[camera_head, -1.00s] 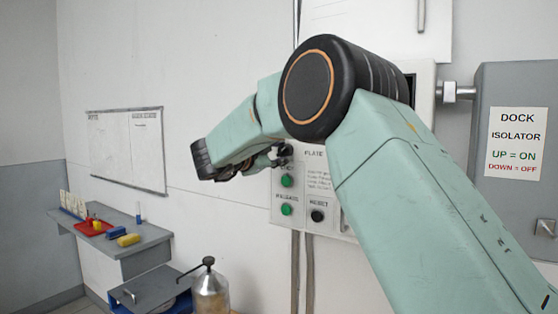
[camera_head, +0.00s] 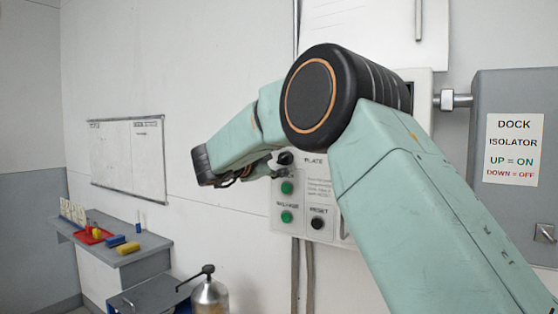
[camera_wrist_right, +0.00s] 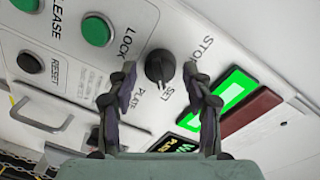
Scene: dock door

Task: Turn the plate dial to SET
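The plate dial is a round black knob (camera_wrist_right: 160,67) on the white panel, with the words PLATE and SET printed beside it in the right wrist view. I cannot tell clearly which mark its pointer faces. In the head view a black knob (camera_head: 285,158) shows above the green buttons, near my fingertips. My right gripper (camera_wrist_right: 159,75) is open, its two dark fingers on either side of the dial with a gap on each side. In the head view my right gripper (camera_head: 268,171) is partly hidden by its own wrist. My left gripper is not in view.
Green buttons (camera_wrist_right: 97,30) and a black RESET button (camera_wrist_right: 30,63) are on the same panel. A lit green display (camera_wrist_right: 225,92) is right of the dial. A grey dock isolator box (camera_head: 515,210) is at the right. A shelf (camera_head: 140,255) stands at the left.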

